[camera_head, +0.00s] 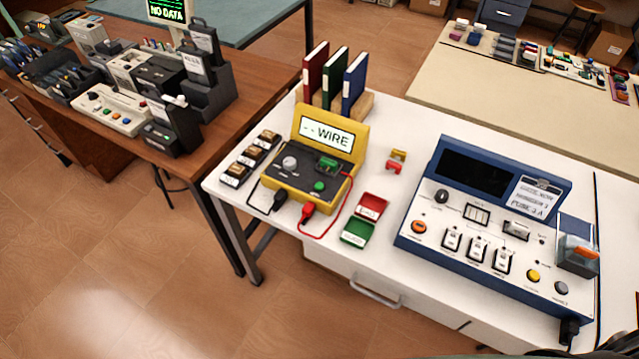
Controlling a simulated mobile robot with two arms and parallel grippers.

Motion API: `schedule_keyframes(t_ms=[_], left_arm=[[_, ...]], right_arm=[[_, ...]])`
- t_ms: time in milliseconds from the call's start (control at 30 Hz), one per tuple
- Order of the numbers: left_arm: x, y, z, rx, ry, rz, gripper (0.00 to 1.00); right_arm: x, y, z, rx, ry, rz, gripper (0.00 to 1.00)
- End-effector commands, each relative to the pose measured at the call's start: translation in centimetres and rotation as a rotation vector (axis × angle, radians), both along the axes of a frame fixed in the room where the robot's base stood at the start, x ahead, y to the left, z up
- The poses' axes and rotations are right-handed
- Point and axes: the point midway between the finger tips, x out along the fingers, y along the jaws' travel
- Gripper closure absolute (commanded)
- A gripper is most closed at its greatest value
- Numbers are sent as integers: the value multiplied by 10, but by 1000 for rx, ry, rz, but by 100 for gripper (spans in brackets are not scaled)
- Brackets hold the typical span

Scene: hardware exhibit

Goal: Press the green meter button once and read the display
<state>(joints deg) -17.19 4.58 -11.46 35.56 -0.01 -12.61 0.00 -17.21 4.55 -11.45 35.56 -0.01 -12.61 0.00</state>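A yellow meter (304,181) with a dark front panel stands on the white table, left of its middle. Its raised display (325,134) reads "- - WIRE". A small green piece (328,165) sits on the panel's upper right. A black plug (280,201) and a red plug (308,209) are at the meter's front edge, and a red wire runs to the right. Neither of my grippers is in view.
A blue console (487,220) with switches fills the table's right side. Red and green small boxes (357,232) lie between it and the meter. Binders (335,78) stand behind. Several dark blocks (250,160) line the left edge. A brown table (200,150) with devices is at left.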

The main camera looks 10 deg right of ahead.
Motion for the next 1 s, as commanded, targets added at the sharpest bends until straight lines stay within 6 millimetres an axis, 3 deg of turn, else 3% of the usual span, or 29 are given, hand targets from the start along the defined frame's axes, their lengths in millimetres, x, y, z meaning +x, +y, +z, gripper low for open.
schedule_keyframes(t_ms=[33, 100, 1000], left_arm=[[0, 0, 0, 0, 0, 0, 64], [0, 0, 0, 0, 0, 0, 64], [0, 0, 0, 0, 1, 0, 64]], right_arm=[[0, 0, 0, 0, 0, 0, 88], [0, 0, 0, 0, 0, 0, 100], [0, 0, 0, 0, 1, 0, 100]])
